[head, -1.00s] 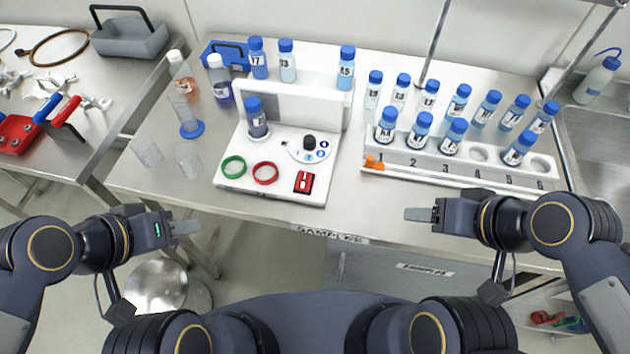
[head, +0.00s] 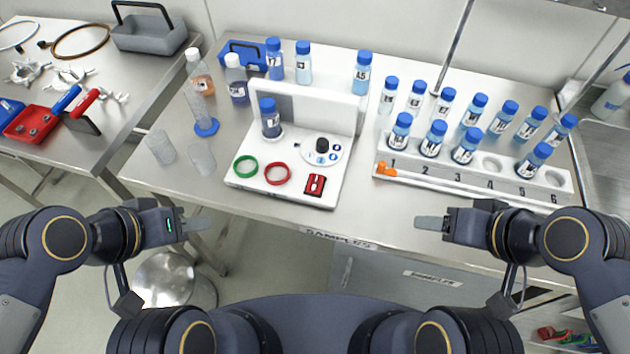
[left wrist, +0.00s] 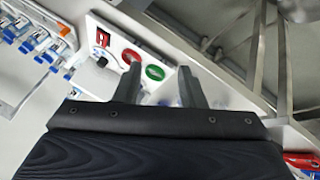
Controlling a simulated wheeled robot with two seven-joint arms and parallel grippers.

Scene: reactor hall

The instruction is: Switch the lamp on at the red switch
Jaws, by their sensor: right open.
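The red switch (head: 315,185) is on the front right of a white lamp stand (head: 300,194) on the steel table. It also shows in the left wrist view (left wrist: 102,38). I cannot tell whether the lamp is lit. A blue-capped bottle (head: 270,120) stands upright on the stand before its upright panel (head: 330,110). A black knob (head: 322,145), a green ring (head: 246,166) and a red ring (head: 278,173) are near the switch. My left gripper (head: 195,226) is open and empty, left of the stand before the table edge. My right gripper (head: 432,223) is open and empty, right of the switch.
A white rack (head: 478,186) with several blue-capped bottles stands right of the stand. A side table (head: 30,165) with tools is at the far left. The front strip of table is clear.

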